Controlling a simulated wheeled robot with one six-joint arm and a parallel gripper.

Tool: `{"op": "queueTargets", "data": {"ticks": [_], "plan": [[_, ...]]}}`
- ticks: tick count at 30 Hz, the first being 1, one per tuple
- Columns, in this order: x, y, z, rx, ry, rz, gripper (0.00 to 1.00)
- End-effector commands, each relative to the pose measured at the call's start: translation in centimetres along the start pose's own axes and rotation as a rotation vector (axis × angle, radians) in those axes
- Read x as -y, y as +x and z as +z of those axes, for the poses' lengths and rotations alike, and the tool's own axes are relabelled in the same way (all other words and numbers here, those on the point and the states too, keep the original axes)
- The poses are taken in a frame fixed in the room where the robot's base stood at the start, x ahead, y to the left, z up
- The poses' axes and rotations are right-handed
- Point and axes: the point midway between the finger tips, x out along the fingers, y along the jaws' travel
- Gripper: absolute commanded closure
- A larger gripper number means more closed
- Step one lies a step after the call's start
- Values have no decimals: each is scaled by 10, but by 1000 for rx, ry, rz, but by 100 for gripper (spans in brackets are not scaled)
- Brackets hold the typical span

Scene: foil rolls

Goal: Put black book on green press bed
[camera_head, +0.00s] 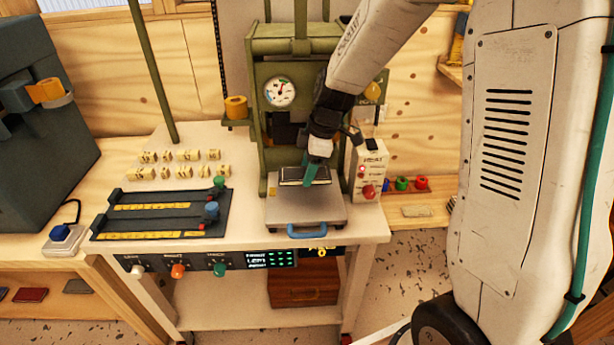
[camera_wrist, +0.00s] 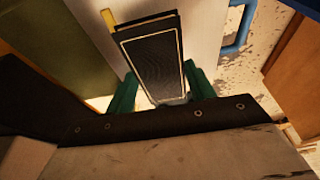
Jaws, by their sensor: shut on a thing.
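The black book (camera_head: 290,176), with a thin gold border on its cover, is at the green press (camera_head: 295,48), over the pale grey press bed (camera_head: 305,210) with a blue front handle. In the wrist view the book (camera_wrist: 152,55) sits between the two green fingers of my gripper (camera_wrist: 160,92). My gripper (camera_head: 309,172) is shut on the book, reaching down from above. The bed (camera_wrist: 205,30) shows beneath and beside the book. I cannot tell whether the book's underside touches the bed. The lower end of the book is partly hidden by my gripper.
A white heat control box (camera_head: 369,172) stands close right of the bed. A dark rail fixture (camera_head: 160,213) and several small brass type blocks (camera_head: 180,158) lie to the left. A dial gauge (camera_head: 280,91) is on the press above the bed. The bed's front part is clear.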

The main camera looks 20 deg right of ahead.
Motion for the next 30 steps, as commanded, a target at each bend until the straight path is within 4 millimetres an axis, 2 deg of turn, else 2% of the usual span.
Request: {"op": "queueTargets", "data": {"ticks": [4,9,11,19,30], "plan": [[-11,4,-3,0,0,-1,74],[-8,31,5,1,3,-3,74],[-9,35,6,0,3,-2,74],[-9,36,7,0,2,1,74],[-7,49,11,1,3,-5,74]]}}
